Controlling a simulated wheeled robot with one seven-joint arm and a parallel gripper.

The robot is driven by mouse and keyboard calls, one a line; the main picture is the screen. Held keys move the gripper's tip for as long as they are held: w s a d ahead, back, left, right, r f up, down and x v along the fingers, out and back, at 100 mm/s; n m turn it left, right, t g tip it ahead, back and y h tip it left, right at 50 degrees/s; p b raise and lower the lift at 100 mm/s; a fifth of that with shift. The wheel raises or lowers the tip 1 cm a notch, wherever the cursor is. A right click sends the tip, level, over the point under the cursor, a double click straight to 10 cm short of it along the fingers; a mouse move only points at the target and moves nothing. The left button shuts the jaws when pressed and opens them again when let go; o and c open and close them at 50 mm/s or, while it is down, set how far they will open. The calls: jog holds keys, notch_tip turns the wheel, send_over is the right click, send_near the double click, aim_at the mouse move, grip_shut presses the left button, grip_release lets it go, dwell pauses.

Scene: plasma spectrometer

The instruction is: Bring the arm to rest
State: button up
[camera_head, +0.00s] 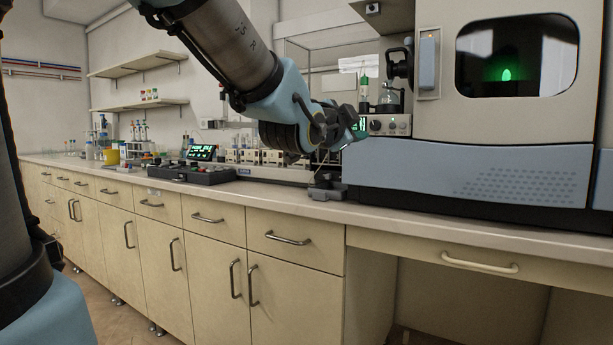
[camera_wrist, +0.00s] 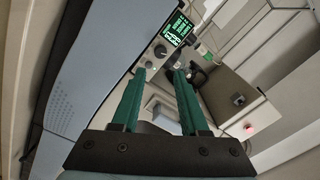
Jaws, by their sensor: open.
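My gripper (camera_wrist: 160,75) shows in the wrist view with its two green fingers apart and nothing between them. In the head view, my arm reaches in from the top, and its wrist end (camera_head: 318,130) hangs above the bench front, left of the large spectrometer (camera_head: 480,170). The fingers are mostly hidden in the head view. In the wrist view, a control panel with a green-lit screen (camera_wrist: 176,30) and knobs lies beyond the fingertips.
The spectrometer has a dark window with a green glow (camera_head: 506,74). A black control box (camera_head: 192,172), racks with glassware (camera_head: 262,156) and a small dark stand (camera_head: 327,188) are on the bench (camera_head: 400,213). Shelves (camera_head: 140,64) hang at the left. The floor before the cabinets is clear.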

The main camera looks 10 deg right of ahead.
jog(key=w+a+f+n+g+y, duration=0.2)
jog(key=a+f+n+y, duration=0.25)
jog(key=a+f, duration=0.5)
jog(key=w+a+f+n+g+y, duration=0.3)
jog(key=a+f+n, duration=0.35)
jog(key=f, duration=0.65)
jog(key=s+a+f+n+g+y, duration=0.5)
jog(key=s+a+f+n+g, duration=0.15)
jog(key=s+a+f, duration=0.6)
notch_tip(320, 180, up, 20)
jog(key=n+p, duration=0.1)
jog(key=p, duration=1.9)
jog(key=shift+s+a, duration=0.3)
jog(key=shift+s, duration=0.1)
jog(key=shift+f+g+h, duration=0.1)
jog(key=shift+g+h, duration=0.15)
